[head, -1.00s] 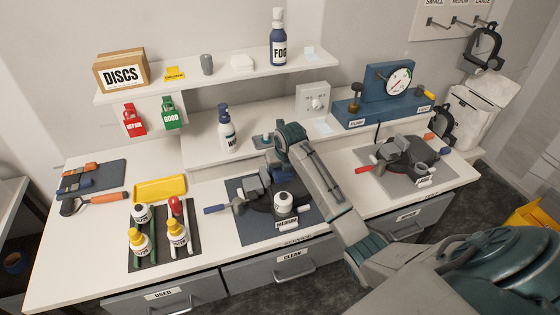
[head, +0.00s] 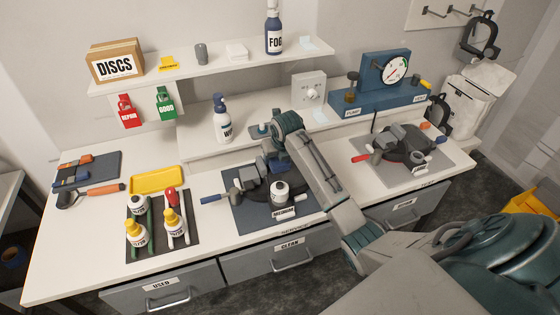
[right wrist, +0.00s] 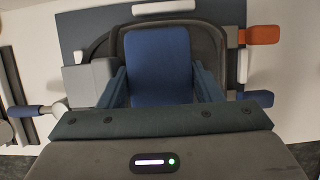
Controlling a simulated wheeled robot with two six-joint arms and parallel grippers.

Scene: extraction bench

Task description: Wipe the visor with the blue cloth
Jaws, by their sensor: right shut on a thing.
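The dark respirator mask with the visor (head: 258,197) lies on the blue-grey mat (head: 240,218) labelled MEDIUM at the bench's middle. In the right wrist view its dark rounded face (right wrist: 101,48) shows behind the cloth. My right gripper (head: 268,167) points down over the mask. It is shut on the blue cloth (right wrist: 160,55), which sits between the two fingers in the right wrist view. The cloth overlaps the visor there; I cannot tell whether they touch. In the head view the arm and gripper hide part of the mask. My left gripper is not in view.
A second mask lies on the grey mat (head: 440,165) at right. Bottles stand on a dark mat (head: 190,240) at left, beside a yellow tray (head: 157,180). A spray bottle (head: 222,125) stands behind my gripper, near the raised shelf. A gauge unit (head: 386,75) stands at the back right.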

